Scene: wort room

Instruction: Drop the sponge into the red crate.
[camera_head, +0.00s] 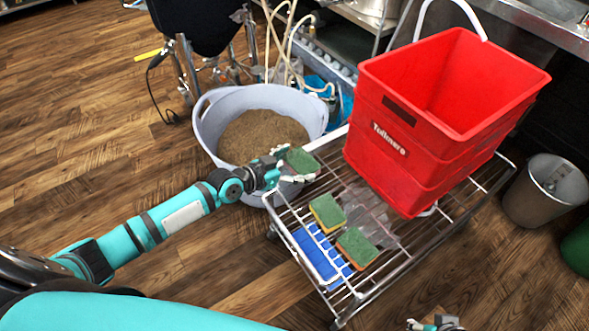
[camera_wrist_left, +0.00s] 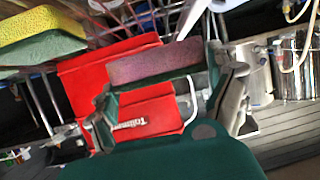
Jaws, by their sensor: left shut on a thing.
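My left gripper (camera_head: 286,167) is shut on a sponge (camera_head: 301,160) with a green top. It holds it above the near left edge of the wire rack, over the rim of the grain tub. In the left wrist view the held sponge (camera_wrist_left: 153,65) shows as a mauve strip between the fingers. The red crate (camera_head: 400,170), an open bucket shape with a white handle, stands on the rack to the right of this gripper, apart from the sponge. Its inside looks empty where visible. My right gripper (camera_head: 436,323) shows only partly at the bottom edge.
A grey tub (camera_head: 208,125) of grain stands at left. A metal bucket (camera_head: 535,205) stands at right.

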